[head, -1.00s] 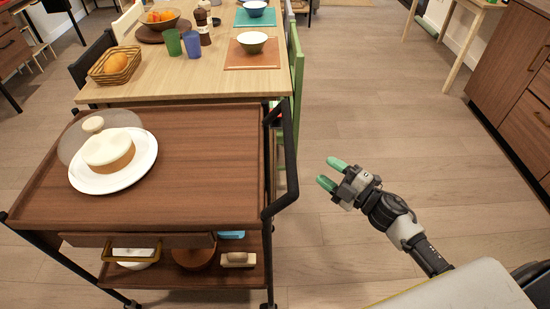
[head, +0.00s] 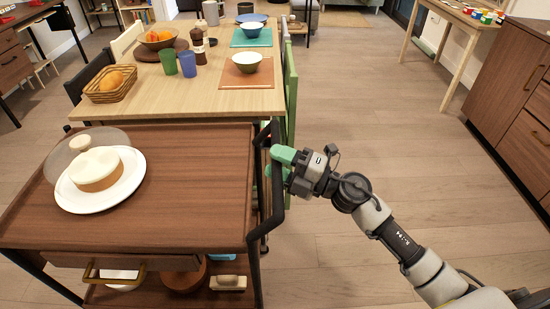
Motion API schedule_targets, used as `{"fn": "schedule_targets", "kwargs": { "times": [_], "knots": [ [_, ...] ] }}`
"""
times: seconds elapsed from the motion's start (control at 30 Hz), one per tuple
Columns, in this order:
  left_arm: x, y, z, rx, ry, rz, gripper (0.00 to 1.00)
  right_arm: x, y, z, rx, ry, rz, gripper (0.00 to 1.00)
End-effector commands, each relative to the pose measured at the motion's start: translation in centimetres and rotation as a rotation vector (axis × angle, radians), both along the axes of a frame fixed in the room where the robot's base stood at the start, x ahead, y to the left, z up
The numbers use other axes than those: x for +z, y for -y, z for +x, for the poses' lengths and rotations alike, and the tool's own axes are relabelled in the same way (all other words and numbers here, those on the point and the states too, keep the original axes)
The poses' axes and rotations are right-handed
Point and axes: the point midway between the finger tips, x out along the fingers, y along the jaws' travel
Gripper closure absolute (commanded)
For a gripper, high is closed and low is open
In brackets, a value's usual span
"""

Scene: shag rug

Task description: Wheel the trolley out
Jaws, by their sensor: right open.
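The trolley (head: 195,215) is a dark wood cart with a raised rim, black metal frame and lower shelf, at the left of the head view. Its black handle (head: 277,205) runs along its right side. My right gripper (head: 277,163) is open at the handle's far part, its green fingertips right at the bar, one above the other. I cannot tell whether they touch it. On the trolley top is a white plate (head: 76,203) with a round cream-topped cake (head: 96,168) and a clear cover (head: 60,160) leaning behind it. My left gripper is not in view.
Wooden floor (head: 390,130) is open to the right, up to a brown cabinet (head: 515,110).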

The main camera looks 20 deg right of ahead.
Motion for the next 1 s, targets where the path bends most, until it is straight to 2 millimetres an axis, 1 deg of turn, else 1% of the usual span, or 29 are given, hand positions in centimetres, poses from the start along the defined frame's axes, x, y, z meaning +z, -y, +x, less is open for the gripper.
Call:
{"fn": "schedule_targets", "kwargs": {
  "times": [0.13, 0.37, 0.47, 0.6, 0.7, 1.0],
  "knots": [
    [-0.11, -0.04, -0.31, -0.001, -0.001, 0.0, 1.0, 0.17, -0.53, 0.42, 0.0, 0.001, 0.0, 0.52],
    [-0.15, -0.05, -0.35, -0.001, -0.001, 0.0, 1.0, 0.11, -0.56, 0.44, -0.001, 0.0, 0.0, 0.52],
    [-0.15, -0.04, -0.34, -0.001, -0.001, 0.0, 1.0, 0.11, -0.55, 0.43, -0.001, 0.0, 0.0, 0.65],
    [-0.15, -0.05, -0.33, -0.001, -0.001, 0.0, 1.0, 0.11, -0.54, 0.42, -0.001, 0.0, 0.0, 0.87],
    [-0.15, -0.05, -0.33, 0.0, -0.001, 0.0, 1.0, 0.09, -0.53, 0.42, -0.001, 0.0, 0.0, 1.0],
    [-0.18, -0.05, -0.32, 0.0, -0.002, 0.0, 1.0, 0.04, -0.32, 0.41, -0.001, 0.0, -0.001, 1.0]
  ]
}}
